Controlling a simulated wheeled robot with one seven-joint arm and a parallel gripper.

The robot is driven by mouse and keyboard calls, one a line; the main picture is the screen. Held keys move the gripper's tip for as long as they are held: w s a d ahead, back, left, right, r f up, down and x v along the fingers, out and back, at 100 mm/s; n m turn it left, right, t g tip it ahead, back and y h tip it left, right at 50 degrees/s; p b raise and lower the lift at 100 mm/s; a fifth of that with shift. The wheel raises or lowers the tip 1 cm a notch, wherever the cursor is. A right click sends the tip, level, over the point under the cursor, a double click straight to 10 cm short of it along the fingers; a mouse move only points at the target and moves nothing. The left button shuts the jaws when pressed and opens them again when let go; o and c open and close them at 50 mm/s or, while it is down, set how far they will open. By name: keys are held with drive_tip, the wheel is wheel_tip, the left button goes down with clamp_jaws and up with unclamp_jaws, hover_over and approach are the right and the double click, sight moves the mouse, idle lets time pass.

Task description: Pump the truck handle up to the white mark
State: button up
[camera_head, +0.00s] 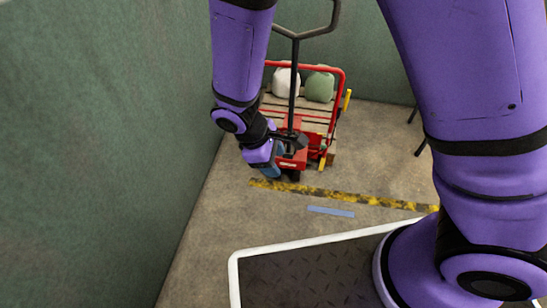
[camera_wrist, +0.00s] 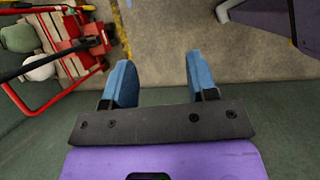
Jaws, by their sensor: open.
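The red pallet truck (camera_head: 291,150) stands by the green wall, with its black handle (camera_head: 293,85) rising nearly upright to a loop at the top edge. In the wrist view the truck (camera_wrist: 78,45) is at upper left, and the handle (camera_wrist: 22,70) runs off the left edge. My gripper (camera_head: 272,168) hangs low in front of the truck, left of the handle's base. Its two blue fingers (camera_wrist: 160,82) are wide apart with only floor and wall between them. The handle is outside the fingers. I cannot make out a white mark.
The truck carries a wooden pallet (camera_head: 273,104) with a white sack (camera_head: 286,83) and a green sack (camera_head: 319,87). Yellow-black tape (camera_head: 340,195) and a blue strip (camera_head: 331,212) lie on the floor. The green wall (camera_head: 90,120) is close on the left.

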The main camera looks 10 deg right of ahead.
clamp_jaws()
idle(0.3)
drive_tip(key=c, duration=0.9)
unclamp_jaws()
drive_tip(key=o, duration=0.9)
drive_tip(key=v, duration=1)
drive_tip(key=shift+a+r, duration=0.15)
drive_tip(key=shift+r, duration=0.25)
